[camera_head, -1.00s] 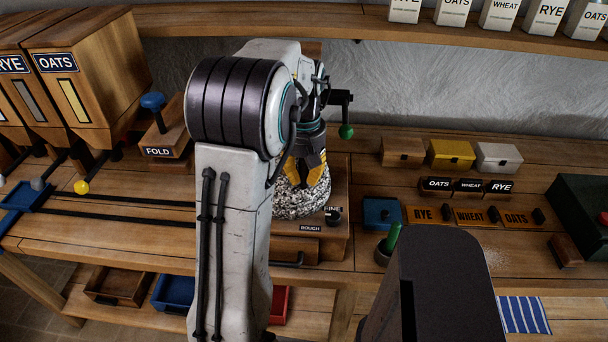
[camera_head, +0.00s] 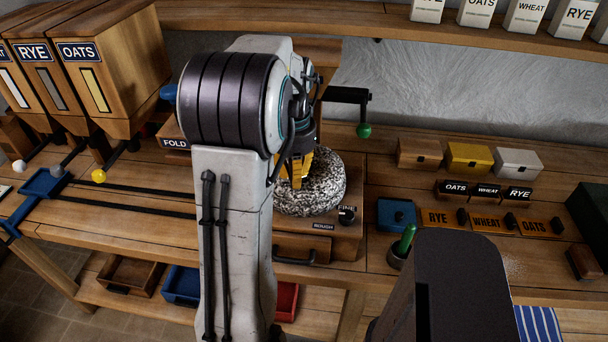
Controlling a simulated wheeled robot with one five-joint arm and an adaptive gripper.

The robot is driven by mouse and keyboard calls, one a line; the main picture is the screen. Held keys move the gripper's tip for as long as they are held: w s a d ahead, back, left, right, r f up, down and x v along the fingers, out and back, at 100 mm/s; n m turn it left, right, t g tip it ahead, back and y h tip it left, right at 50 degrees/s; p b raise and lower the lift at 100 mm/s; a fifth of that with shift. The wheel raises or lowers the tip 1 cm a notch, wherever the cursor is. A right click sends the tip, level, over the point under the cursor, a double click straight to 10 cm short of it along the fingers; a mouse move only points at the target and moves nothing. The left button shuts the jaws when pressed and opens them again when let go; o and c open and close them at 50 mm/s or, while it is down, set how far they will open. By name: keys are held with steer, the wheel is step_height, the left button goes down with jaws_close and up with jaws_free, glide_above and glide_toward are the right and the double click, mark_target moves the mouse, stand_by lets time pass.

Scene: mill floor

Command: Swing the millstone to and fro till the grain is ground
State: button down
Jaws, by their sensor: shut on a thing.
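The millstone (camera_head: 322,196) is a speckled grey, rounded stone on a wooden mill base (camera_head: 352,240) in the middle of the view. My gripper (camera_head: 298,180) has yellow-tipped fingers and reaches down at the stone's upper left side. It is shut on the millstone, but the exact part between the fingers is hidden. My arm covers the stone's left edge. The drawer (camera_head: 303,249) below is closed. No grain is clearly visible at the stone.
A black crank with a green knob (camera_head: 364,131) stands behind the stone at the right. Labelled grain bins (camera_head: 120,65) are at the left. Small boxes (camera_head: 468,159), a blue box (camera_head: 396,214) and a pot with a green handle (camera_head: 402,250) stand to the right.

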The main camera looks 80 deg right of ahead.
steer(key=w+m, duration=0.2)
steer(key=m, duration=0.1)
steer(key=shift+w+d+f, duration=0.1)
steer(key=shift+d, duration=0.05)
steer(key=shift+w+d+m+p, duration=0.2)
steer(key=shift+w+m, duration=0.2)
steer(key=shift+m, duration=0.35)
steer(key=shift+w+d+m+p, duration=0.2)
steer(key=shift+w+m, duration=0.15)
steer(key=shift+m, duration=0.4)
steer(key=c, duration=1.1)
jaws_free()
step_height(320, 180, up, 12)
steer(key=shift+w, duration=0.1)
